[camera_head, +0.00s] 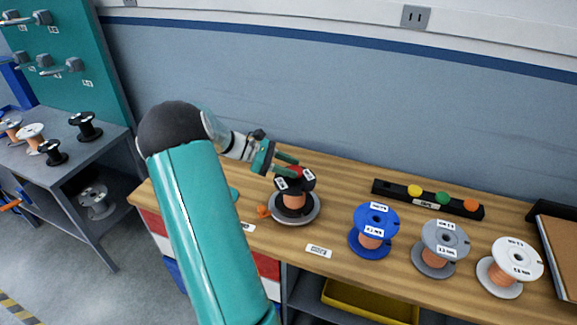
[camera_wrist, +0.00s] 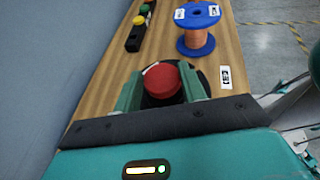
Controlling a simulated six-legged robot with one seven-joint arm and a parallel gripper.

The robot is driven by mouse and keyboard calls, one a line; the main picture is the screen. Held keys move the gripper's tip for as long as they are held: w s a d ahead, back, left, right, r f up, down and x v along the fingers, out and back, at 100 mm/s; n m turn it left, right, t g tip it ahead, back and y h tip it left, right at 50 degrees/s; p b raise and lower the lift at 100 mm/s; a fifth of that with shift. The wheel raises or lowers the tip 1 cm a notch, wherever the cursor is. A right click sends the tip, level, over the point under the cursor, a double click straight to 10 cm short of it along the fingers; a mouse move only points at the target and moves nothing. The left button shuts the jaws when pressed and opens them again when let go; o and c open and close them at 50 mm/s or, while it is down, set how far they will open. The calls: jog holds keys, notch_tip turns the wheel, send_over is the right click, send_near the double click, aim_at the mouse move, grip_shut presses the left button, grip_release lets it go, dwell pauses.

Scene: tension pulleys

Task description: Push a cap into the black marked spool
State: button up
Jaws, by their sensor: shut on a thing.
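The black marked spool (camera_head: 295,199) stands upright on a round grey base on the wooden bench, with copper-coloured winding at its middle. A red cap (camera_head: 294,172) is at the top of this spool; the wrist view also shows the red cap (camera_wrist: 162,79) over the black flange. My gripper (camera_head: 284,164) reaches in from the left, its green fingers on both sides of the cap. In the wrist view my gripper (camera_wrist: 162,92) is shut on the red cap. How deep the cap sits in the spool is hidden.
A blue spool (camera_head: 375,231), a grey spool (camera_head: 440,248) and a white spool (camera_head: 510,267) stand to the right. A black cap rack (camera_head: 394,190) behind them holds yellow, green and orange caps. A small orange object (camera_head: 263,211) lies left of the black spool.

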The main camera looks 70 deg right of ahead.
jog(key=shift+f, duration=0.2)
jog(key=shift+f, duration=1)
jog(key=shift+f, duration=0.1)
jog(key=o, duration=1)
jog(key=v, duration=1.3)
jog(key=shift+w, duration=0.35)
